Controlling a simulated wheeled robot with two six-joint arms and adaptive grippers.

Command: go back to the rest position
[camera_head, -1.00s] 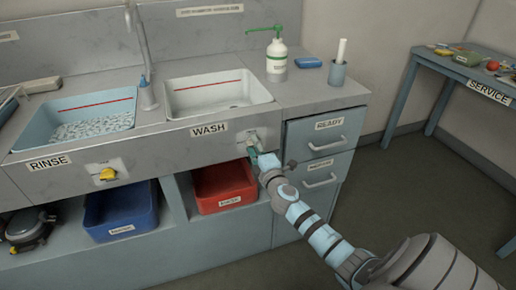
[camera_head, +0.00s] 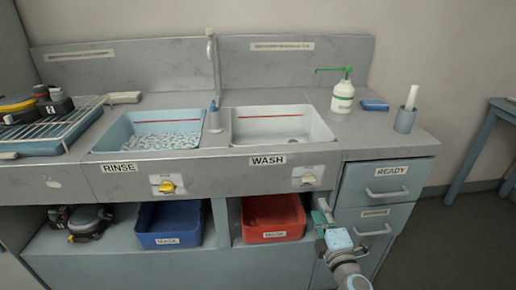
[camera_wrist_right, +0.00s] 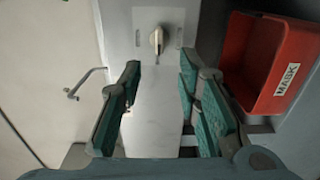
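My right gripper (camera_head: 322,212) is below the wash knob in the head view, in front of the gap between the red bin and the drawers. In the right wrist view my right gripper (camera_wrist_right: 160,100) has its green-padded fingers wide apart, with nothing between them. The pale wash knob (camera_head: 307,182) sits on the counter front under the WASH sink. It also shows ahead of the fingers in the right wrist view (camera_wrist_right: 156,40), clear of them. My left arm and gripper are not in view.
The red bin (camera_head: 272,235) stands on the shelf close to the right gripper. The drawer unit (camera_head: 375,210) has protruding handles. A blue bin (camera_head: 170,240), the yellow rinse knob (camera_head: 167,186) and a drying rack (camera_head: 50,130) are further left. The floor at right is clear.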

